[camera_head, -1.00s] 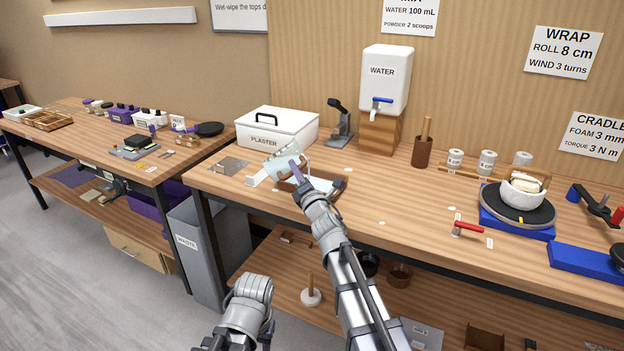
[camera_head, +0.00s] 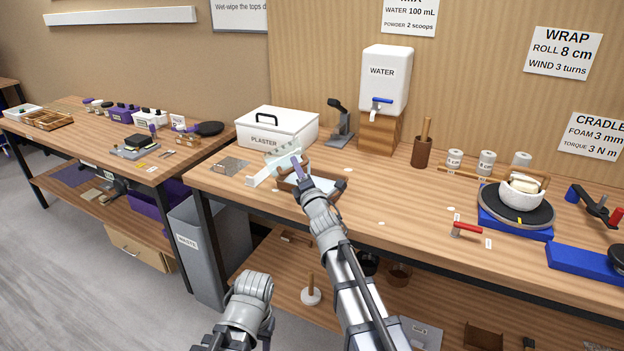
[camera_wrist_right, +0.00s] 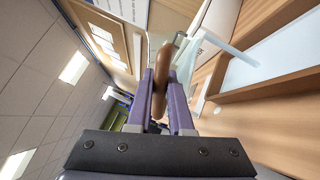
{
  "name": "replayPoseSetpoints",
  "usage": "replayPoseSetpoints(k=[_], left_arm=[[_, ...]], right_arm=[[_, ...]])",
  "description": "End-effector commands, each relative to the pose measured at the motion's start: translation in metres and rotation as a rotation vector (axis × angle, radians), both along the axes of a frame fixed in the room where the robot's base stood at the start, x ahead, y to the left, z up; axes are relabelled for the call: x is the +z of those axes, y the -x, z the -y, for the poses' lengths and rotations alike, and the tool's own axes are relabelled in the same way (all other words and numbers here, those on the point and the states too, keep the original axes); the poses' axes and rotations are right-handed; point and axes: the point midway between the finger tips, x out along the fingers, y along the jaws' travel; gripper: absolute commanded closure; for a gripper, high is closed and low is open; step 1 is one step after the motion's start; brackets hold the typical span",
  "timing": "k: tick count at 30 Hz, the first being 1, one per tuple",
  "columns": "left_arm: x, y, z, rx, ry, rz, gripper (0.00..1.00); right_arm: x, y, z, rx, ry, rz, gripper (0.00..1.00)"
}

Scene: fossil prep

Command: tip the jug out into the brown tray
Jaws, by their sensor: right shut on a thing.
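The jug (camera_head: 281,160) is clear with a faint green tint. It is tilted above the back-left side of the brown tray (camera_head: 340,193). Its brown handle (camera_wrist_right: 162,82) shows between the purple fingers in the right wrist view. My right gripper (camera_head: 298,168) is shut on this handle. The clear jug wall (camera_wrist_right: 180,45) lies beyond the fingers. The tray's rim (camera_wrist_right: 275,82) is at the right of the wrist view, and a pale surface shows inside the tray. I cannot tell what is in the jug. Only part of my left arm shows; its gripper is out of sight.
A white plaster box (camera_head: 277,132) stands behind the jug. A grey plate (camera_head: 230,165) lies to the left. A water dispenser (camera_head: 384,80) on a wooden block and a brown cup (camera_head: 421,152) stand further right. The bench between tray and blue-based turntable (camera_head: 515,215) is mostly clear.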

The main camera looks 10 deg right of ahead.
Motion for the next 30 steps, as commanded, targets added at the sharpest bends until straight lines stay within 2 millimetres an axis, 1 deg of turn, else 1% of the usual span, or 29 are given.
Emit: replayPoseSetpoints(k=[1,6,17,24,30], left_arm=[[0.003,0.0,0.0,0.0,0.0,0.0,0.5],[0.006,0.0,0.0,0.0,0.0,0.0,0.5],[0.007,0.0,0.0,0.0,0.0,0.0,0.5],[0.014,0.0,0.0,0.0,0.0,0.0,0.5],[0.015,0.0,0.0,0.0,0.0,0.0,0.5]], right_arm=[[0.004,0.0,0.0,0.001,-0.024,-0.004,1.0],[0.007,0.0,0.002,0.001,-0.087,-0.017,1.0],[0.007,0.0,0.003,0.001,-0.102,-0.019,1.0],[0.014,-0.001,0.006,0.001,-0.196,-0.036,1.0],[0.014,-0.001,0.007,0.001,-0.238,-0.044,1.0]])
